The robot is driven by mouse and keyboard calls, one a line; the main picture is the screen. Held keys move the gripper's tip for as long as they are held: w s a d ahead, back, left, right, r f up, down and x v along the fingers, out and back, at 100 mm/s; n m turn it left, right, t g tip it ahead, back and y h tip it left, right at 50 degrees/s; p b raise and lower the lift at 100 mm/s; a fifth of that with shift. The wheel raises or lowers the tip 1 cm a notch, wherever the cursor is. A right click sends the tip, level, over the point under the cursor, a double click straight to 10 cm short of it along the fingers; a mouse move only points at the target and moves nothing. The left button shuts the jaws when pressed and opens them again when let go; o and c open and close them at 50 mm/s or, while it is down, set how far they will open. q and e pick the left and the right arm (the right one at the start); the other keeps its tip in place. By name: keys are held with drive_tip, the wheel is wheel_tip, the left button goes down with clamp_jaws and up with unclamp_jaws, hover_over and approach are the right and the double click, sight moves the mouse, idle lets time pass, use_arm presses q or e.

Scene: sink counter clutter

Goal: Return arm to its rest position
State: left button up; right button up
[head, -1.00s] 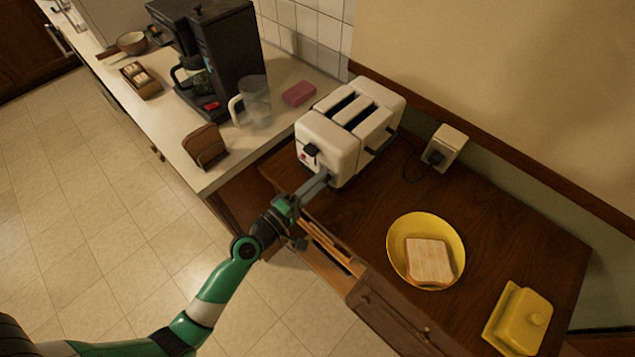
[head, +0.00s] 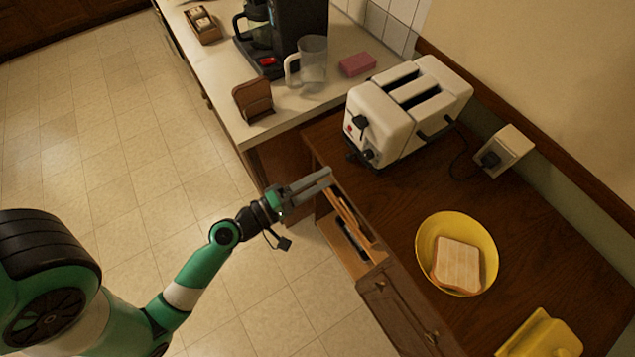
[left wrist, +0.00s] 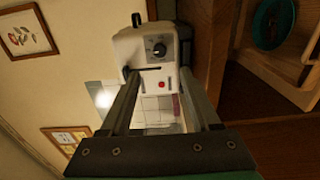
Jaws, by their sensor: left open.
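My left gripper (head: 322,181) is open and empty. In the head view it hangs in front of the wooden counter's edge, just above an open drawer (head: 345,222), clear of the toaster. My green and white left arm comes in from the lower left. The white toaster (head: 405,110) stands on the wooden counter with two empty-looking slots. In the left wrist view the toaster's front (left wrist: 150,48), with its dial and red button, shows beyond the two parted fingers (left wrist: 157,108). My right gripper is not in view.
A yellow plate (head: 430,235) with a slice of bread (head: 458,263) and a yellow butter dish (head: 545,338) are on the wooden counter. A glass pitcher (head: 312,62), pink sponge (head: 357,64), brown holder (head: 253,98) and coffee maker (head: 300,25) stand on the pale counter. Open floor lies left.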

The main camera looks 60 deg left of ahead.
use_arm(q)
drive_tip(key=shift+s+r, duration=0.1)
drive_tip(key=shift+s, duration=0.25)
drive_tip(key=shift+d, duration=0.1)
